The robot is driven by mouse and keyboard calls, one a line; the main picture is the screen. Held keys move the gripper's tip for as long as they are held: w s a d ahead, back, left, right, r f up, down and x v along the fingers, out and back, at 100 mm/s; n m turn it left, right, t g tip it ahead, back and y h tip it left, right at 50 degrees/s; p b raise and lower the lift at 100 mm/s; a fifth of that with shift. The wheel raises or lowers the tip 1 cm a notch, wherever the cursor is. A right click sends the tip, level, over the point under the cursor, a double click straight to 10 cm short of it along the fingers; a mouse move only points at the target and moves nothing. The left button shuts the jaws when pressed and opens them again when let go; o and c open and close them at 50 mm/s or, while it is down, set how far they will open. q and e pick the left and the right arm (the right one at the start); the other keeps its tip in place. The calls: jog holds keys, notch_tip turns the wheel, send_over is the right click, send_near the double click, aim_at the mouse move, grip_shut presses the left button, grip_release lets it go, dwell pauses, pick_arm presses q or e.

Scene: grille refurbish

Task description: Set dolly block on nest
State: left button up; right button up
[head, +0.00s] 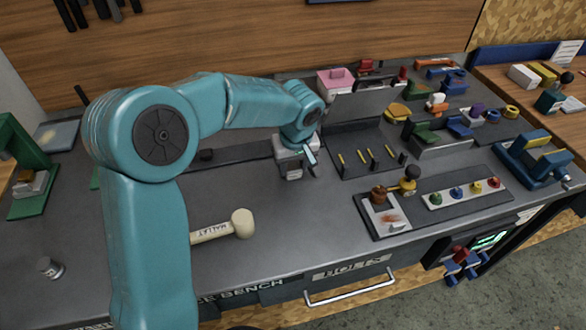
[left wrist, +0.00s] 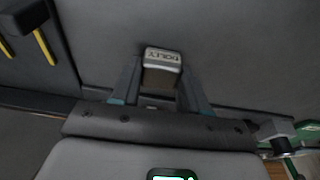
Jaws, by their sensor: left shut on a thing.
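The dolly block (left wrist: 162,58) is a small grey block with "DOLLY" lettered on its pale face, seen in the left wrist view. My left gripper (left wrist: 160,82) is shut on it, one finger on each side. In the head view my left gripper (head: 294,172) is over the middle of the bench, left of the dark tray with yellow-handled tools. The block is hard to tell apart from the gripper there. I cannot make out a nest for certain in either view. My right gripper is not in view.
A mallet (head: 222,227) lies on the bench (head: 270,240) at front left. The dark tool tray (head: 350,167) is right of the gripper. A panel with coloured knobs (head: 467,190) lies at right.

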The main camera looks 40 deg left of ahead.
pick_arm(q)
jog(key=shift+p+v, duration=0.45)
jog(key=shift+v, duration=0.35)
jog(key=shift+w+a+r+p, duration=0.15)
jog(key=shift+r+p, duration=0.9)
jog(key=shift+r, duration=0.65)
